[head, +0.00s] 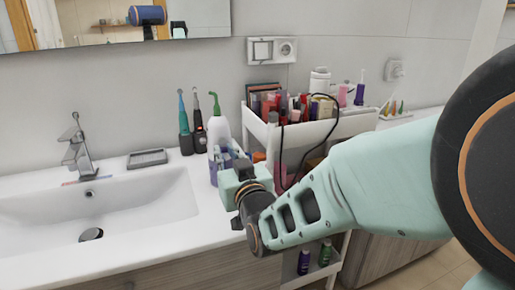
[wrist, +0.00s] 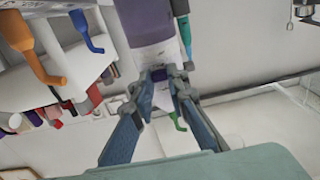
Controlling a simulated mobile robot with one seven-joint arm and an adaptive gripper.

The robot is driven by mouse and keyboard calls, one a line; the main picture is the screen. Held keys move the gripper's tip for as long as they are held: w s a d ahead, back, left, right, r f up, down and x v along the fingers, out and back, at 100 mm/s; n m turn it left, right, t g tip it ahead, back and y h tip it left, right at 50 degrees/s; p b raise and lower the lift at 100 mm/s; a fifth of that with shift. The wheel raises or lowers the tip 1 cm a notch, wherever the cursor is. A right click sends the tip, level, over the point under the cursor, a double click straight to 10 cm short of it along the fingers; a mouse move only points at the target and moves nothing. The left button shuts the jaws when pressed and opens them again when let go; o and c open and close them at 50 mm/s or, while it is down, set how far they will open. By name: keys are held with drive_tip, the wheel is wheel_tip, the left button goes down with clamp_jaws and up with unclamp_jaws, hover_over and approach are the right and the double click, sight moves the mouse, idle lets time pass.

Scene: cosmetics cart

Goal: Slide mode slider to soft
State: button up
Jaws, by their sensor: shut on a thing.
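A device with a purple body and a pale grey-white section (wrist: 150,45) fills the top middle of the wrist view. My gripper (wrist: 163,77) has its fingertips at the device's pale part, closed around a small dark purple piece there, which looks like the slider. The fingertips partly hide this piece, and I cannot read any mode marking. The slider does not show there.
A white bottle with a green nozzle (head: 218,132) and dark-handled brushes (head: 185,139) stand behind my gripper. A full white cart (head: 330,130) is close on the right. The sink (head: 100,210) lies left.

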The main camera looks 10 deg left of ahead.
clamp_jaws()
drive_tip(key=shift+r, duration=0.9)
drive_tip(key=o, duration=0.7)
unclamp_jaws()
drive_tip(key=shift+o, duration=0.2)
drive_tip(key=shift+f, duration=0.15)
